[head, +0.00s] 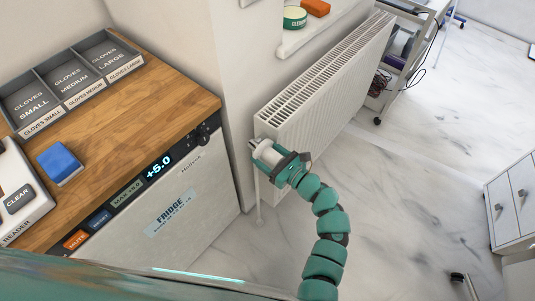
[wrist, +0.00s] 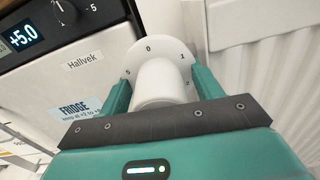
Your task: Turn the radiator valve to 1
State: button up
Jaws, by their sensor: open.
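The radiator valve is a white round knob (wrist: 163,80) with a wider numbered collar (wrist: 150,53) behind it. In the wrist view the marks 5, 0, 1 and 2 show around the collar, with 0 near the top and 1 to its right. No pointer on the knob can be made out. My gripper (wrist: 160,90) is open, with one teal finger on each side of the knob; I cannot tell whether they touch it. In the head view my gripper (head: 266,150) is at the near end of the radiator (head: 320,92), largely hiding the valve.
A fridge (head: 170,200) under a wooden counter (head: 150,105) stands close on the left. Glove bins (head: 70,80) and a blue block (head: 59,163) are on the counter. A sill above the radiator holds a green tin (head: 294,17).

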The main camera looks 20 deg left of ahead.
jog(key=c, duration=1)
